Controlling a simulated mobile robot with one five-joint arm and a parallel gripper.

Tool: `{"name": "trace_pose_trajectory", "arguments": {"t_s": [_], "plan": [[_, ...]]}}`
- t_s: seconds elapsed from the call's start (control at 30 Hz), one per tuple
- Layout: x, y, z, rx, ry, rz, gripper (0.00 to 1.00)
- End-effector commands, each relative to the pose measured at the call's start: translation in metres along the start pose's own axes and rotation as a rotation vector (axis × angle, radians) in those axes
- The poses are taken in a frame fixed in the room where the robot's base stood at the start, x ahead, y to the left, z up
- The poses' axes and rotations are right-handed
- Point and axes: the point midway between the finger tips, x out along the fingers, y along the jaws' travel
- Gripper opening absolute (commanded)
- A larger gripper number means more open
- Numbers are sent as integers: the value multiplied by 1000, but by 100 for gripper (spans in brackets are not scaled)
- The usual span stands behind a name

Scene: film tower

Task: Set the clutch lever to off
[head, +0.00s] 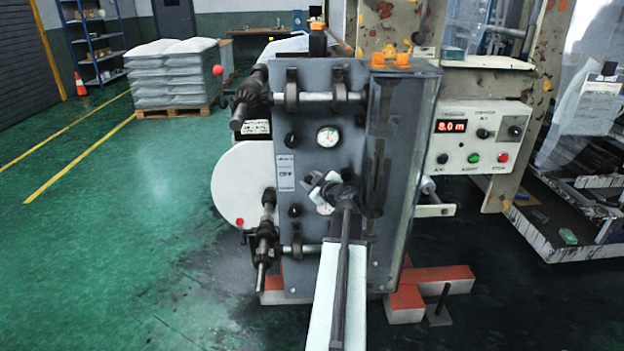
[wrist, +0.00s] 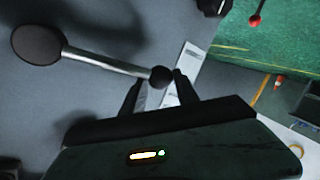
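In the wrist view, a lever with a dark round hub (wrist: 38,45), a silver rod (wrist: 105,65) and a black ball knob (wrist: 161,77) is mounted on a grey panel. The rod slants slightly down to the right. My gripper (wrist: 158,82) is open, its two dark fingers on either side of the knob; I cannot tell whether they touch it. In the head view my gripper (head: 328,186) is in front of the grey machine panel (head: 305,230), and the lever there is largely hidden behind it. A white label (wrist: 188,72) lies behind the fingers.
The panel carries dial gauges (head: 328,137), black knobs and roller shafts (head: 318,97). A control box (head: 476,137) with a red display is on the right. Stacked white sacks (head: 175,75) stand on a pallet at the back left. The green floor on the left is clear.

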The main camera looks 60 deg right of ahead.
Motion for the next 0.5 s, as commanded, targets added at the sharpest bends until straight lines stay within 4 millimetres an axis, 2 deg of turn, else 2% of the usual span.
{"name": "trace_pose_trajectory", "arguments": {"t_s": [0.37, 0.5], "plan": [[-1, 1, 1, -1, 0, 1, 53], [-12, 1, 0, -1, -1, 1, 53]]}}
